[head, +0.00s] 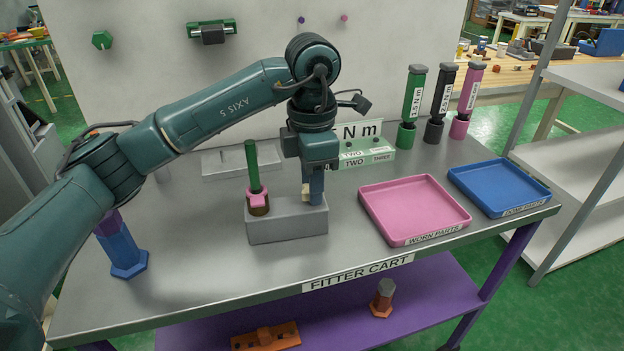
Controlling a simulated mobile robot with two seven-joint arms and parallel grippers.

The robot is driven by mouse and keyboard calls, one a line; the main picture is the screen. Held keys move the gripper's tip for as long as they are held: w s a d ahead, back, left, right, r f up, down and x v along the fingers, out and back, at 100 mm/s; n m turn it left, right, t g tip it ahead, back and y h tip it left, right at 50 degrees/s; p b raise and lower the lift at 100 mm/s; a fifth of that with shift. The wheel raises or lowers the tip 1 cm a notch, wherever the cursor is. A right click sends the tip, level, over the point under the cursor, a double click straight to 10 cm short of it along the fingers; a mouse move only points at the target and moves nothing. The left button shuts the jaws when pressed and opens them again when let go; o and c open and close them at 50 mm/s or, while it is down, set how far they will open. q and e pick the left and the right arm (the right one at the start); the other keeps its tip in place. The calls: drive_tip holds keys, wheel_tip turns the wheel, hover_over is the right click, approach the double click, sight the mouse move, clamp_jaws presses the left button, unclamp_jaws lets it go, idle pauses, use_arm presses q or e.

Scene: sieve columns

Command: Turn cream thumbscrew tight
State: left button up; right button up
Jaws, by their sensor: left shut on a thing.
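The cream thumbscrew (306,192) stands at the right end of a grey block (286,225) on the fitter cart. My left gripper (313,195) points straight down over it and is shut on it; the fingers hide most of the thumbscrew. At the left end of the same block a green rod (252,165) stands upright in a pink collar (257,197) with a dark brown base. How far the thumbscrew is seated cannot be seen. My right gripper is not in view.
A pink tray (413,238) marked worn parts and a blue tray (519,211) lie to the right. Green, black (442,105) and pink torque drivers stand behind them. A blue hexagonal-footed post (124,252) stands at left. The cart's front left top is clear.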

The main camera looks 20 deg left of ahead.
use_arm(q)
drive_tip(key=o, duration=1)
